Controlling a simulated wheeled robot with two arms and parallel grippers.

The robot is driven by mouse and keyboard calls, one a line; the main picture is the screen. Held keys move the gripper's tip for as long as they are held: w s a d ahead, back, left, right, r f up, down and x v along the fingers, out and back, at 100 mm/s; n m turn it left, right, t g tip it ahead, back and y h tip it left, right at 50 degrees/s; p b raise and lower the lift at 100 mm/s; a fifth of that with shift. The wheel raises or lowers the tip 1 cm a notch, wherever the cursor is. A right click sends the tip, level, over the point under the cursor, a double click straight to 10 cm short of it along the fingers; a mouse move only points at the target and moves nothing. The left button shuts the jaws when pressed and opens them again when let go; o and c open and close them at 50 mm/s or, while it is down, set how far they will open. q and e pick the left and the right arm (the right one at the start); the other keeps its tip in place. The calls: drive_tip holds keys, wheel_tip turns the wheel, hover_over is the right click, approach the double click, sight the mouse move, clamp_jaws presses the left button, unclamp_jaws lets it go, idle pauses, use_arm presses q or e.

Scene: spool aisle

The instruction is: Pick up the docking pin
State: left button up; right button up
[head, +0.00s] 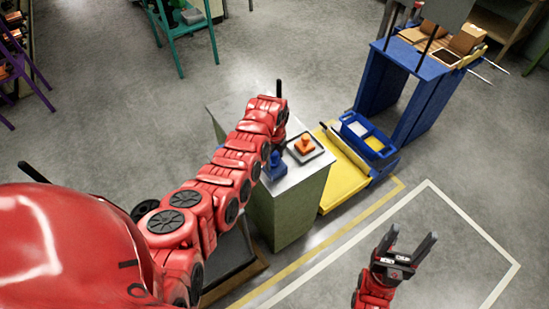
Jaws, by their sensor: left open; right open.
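An orange knob-like piece (304,145) stands on a dark square plate on the pale top of a green cabinet (312,183). A blue upright piece (276,165) stands on the same top, to the left of the plate and close to my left arm. I cannot tell for sure which of them is the docking pin. My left gripper (279,89) is at the far end of the red arm, over the cabinet's back part. One dark finger shows; the rest is hidden. It is open, with nothing seen in it. My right gripper (410,248) is open and empty above the floor, right of the cabinet.
A yellow platform (342,186) with a blue divided bin (369,136) adjoins the cabinet's right side. A blue workbench (415,64) with boxes stands behind. A teal stand (182,30) is at the back. Open floor with painted lines lies at the right front.

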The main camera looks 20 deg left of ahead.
use_arm(q)
clamp_jaws()
idle(0.4)
drive_tip(key=shift+r, duration=0.1)
